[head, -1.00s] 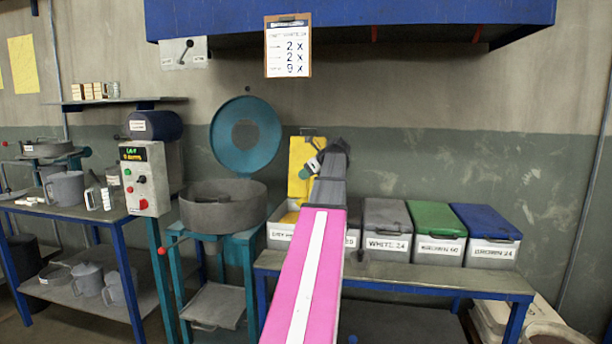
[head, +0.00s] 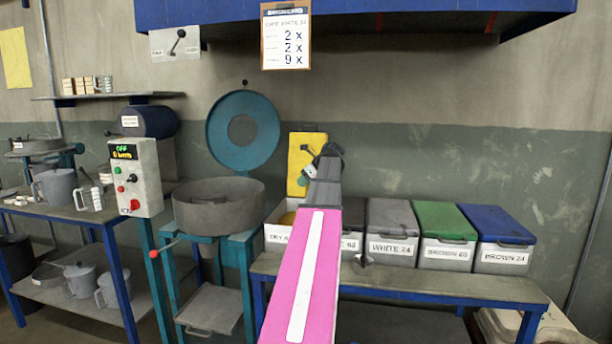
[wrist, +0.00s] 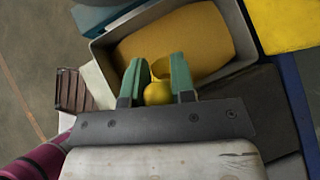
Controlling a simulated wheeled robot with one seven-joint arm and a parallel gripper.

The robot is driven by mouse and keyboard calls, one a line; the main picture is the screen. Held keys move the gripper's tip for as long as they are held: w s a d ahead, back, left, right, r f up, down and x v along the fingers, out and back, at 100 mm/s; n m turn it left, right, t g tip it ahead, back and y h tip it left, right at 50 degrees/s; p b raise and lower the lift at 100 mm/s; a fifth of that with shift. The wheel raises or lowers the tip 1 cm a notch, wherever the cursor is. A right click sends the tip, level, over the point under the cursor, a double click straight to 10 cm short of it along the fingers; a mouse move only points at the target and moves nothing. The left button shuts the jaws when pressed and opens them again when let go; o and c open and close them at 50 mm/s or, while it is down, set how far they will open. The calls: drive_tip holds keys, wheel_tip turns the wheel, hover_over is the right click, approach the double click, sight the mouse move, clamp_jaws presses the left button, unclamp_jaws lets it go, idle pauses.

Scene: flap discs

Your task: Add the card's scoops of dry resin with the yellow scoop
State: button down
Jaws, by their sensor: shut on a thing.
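My gripper (wrist: 158,80) is shut on the yellow scoop (wrist: 158,92) in the wrist view, its green fingers on either side of the scoop. The scoop is over the near edge of an open grey bin of yellow-brown dry resin (wrist: 185,40); whether it touches the resin I cannot tell. The card (head: 286,37) hangs above and reads 2 x, 2 x, 9 x.
A round grey mixer pan (head: 218,208) with a raised teal lid (head: 243,131) stands left of the bin. A control box (head: 136,175) stands left of the mixer.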

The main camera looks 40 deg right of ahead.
drive_tip(key=shift+g, duration=0.8)
drive_tip(key=w+f, duration=0.1)
drive_tip(key=f, duration=0.2)
drive_tip(key=w+f, duration=0.1)
drive_tip(key=f, duration=0.2)
drive_tip(key=w+f, duration=0.1)
drive_tip(key=f, duration=0.3)
drive_tip(key=shift+a, duration=0.25)
drive_tip(key=w+t, duration=0.1)
drive_tip(key=w, duration=0.5)
drive_tip(key=shift+t, duration=0.4)
drive_tip(key=s, duration=0.6)
drive_tip(key=shift+s+f, duration=0.15)
drive_tip(key=shift+f, duration=0.2)
drive_tip(key=w, duration=0.5)
drive_tip(key=s+r+t+y, duration=0.1)
drive_tip(key=s+r+t, duration=0.6)
drive_tip(key=r, duration=0.5)
drive_tip(key=shift+s+d+n, duration=0.2)
drive_tip(key=shift+n, duration=0.1)
drive_tip(key=c, duration=1.8)
unclamp_jaws()
